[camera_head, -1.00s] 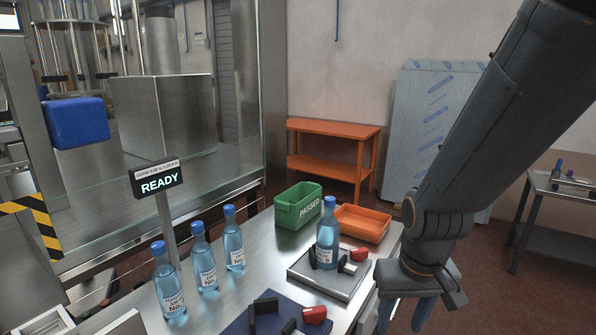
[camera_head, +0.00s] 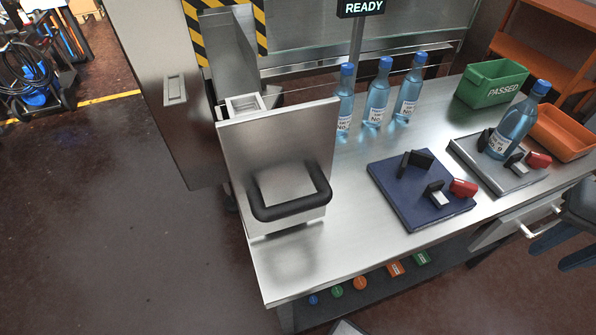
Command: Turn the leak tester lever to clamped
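Two clamp fixtures with red-tipped levers stand on the steel bench; I cannot tell from any label which is the leak tester. The grey fixture (camera_head: 463,150) holds an upright, slightly tilted-looking blue bottle (camera_head: 515,122) between black pads, with its red lever (camera_head: 538,160) on the right. The dark blue fixture (camera_head: 400,209) has no bottle, black pads and a red lever (camera_head: 463,187). My gripper (camera_head: 564,252) is at the right edge, in front of the bench and apart from both levers. Its two fingers are spread with nothing between them; its upper part is cut off.
Three blue bottles (camera_head: 376,95) stand behind the fixtures. A green PASSED bin (camera_head: 491,88) and an orange tray (camera_head: 562,134) are at the right. A steel box with a black handle (camera_head: 290,207) occupies the bench's left end. A READY sign (camera_head: 363,7) stands behind.

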